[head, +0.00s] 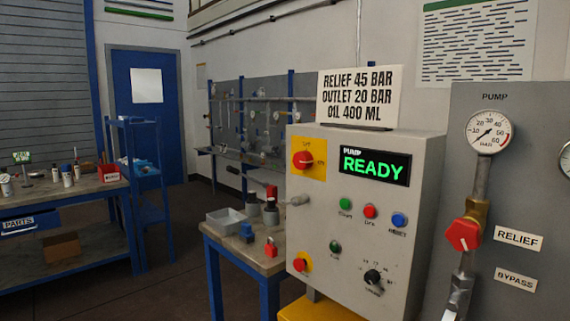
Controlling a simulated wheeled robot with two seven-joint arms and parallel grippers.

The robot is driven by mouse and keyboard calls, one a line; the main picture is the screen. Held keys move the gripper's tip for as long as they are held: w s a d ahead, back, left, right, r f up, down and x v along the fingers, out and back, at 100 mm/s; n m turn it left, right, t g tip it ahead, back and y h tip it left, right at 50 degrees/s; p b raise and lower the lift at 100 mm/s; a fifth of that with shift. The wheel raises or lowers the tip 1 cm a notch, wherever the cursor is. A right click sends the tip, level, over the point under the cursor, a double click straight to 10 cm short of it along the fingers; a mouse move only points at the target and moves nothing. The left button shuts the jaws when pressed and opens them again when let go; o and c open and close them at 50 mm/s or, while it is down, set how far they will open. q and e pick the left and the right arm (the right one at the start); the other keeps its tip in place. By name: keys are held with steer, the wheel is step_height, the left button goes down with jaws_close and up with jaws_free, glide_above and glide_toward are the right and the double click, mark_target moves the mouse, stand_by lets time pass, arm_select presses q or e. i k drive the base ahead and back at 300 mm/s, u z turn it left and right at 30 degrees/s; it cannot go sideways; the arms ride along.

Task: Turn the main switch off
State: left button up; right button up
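The main switch (303,159) is a red rotary knob on a yellow plate at the upper left of the grey control box front. Small lettering sits above the knob and to its right. The upper text seems to read OFF and the right one ON, but it is too small to be sure. The knob's grip looks roughly level, towards the right-hand mark. The control box (330,215) has a dark display (375,164) reading "PUMP READY" in green. Neither of my grippers shows in the head view, and nothing covers the switch.
Right stands a grey panel with a gauge (488,132) and red valve handle (463,235). A bench with a grey tray (226,220) stands left.

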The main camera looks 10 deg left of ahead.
mark_target(303, 159)
steer(key=u, duration=0.9)
steer(key=k, duration=1.2)
steer(key=u, duration=1.2)
steer(key=i, duration=1.05)
steer(key=z, duration=0.85)
steer(key=i, duration=1.35)
steer(key=z, duration=0.8)
